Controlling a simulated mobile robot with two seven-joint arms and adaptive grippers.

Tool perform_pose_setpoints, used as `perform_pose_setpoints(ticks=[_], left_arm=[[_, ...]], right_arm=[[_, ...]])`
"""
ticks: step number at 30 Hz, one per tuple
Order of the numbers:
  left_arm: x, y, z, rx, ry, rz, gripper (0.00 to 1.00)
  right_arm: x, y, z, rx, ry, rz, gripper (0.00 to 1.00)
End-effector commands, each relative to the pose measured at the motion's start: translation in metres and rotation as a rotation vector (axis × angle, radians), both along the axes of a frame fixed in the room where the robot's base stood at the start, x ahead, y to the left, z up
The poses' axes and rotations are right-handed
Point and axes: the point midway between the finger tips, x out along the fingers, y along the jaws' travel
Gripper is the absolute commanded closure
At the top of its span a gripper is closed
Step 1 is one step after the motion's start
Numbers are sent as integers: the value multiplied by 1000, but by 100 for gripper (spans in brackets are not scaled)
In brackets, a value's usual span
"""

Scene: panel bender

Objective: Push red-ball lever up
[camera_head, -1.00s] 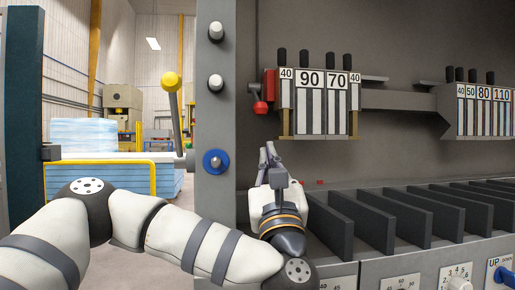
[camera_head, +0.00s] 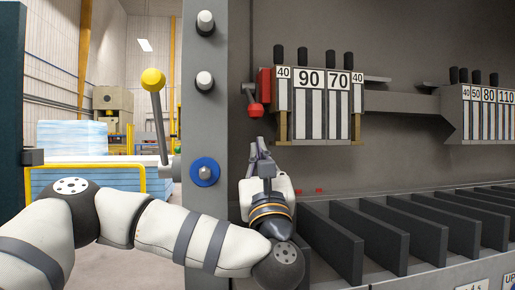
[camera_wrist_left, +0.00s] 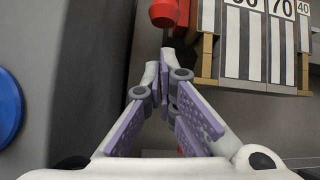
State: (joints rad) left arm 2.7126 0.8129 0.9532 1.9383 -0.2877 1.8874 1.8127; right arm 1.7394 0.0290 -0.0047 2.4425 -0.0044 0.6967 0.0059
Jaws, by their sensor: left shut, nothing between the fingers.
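The red-ball lever (camera_head: 256,110) hangs from a red block (camera_head: 264,86) at the left end of the numbered tool segments, its ball pointing down. In the left wrist view the red ball (camera_wrist_left: 164,13) shows at the top edge, just beyond the fingertips. My left gripper (camera_head: 258,143) is shut and empty, below the ball and pointing up at it. In the left wrist view its fingertips (camera_wrist_left: 159,58) come together with a small gap below the ball. My right gripper is not in view.
Numbered segments (camera_head: 319,100) hang right of the lever. A grey column (camera_head: 206,130) with a blue-ringed knob (camera_head: 205,172) stands left. A yellow-ball lever (camera_head: 153,80) is farther left. Dark upright plates (camera_head: 331,240) line the bed at lower right.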

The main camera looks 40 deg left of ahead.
Motion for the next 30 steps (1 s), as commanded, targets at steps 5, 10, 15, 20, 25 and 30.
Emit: perform_pose_setpoints(ticks=[5,10,15,20,25,30], left_arm=[[19,22,26,0,-4,3,100],[34,35,40,1,-2,1,100],[40,41,44,1,0,-1,100],[40,41,44,1,-1,-1,100],[41,41,44,0,0,-1,100],[48,39,48,-18,14,-1,100]], right_arm=[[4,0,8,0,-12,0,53],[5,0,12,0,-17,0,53],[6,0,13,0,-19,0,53],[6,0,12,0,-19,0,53],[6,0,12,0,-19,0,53],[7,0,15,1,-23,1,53]])
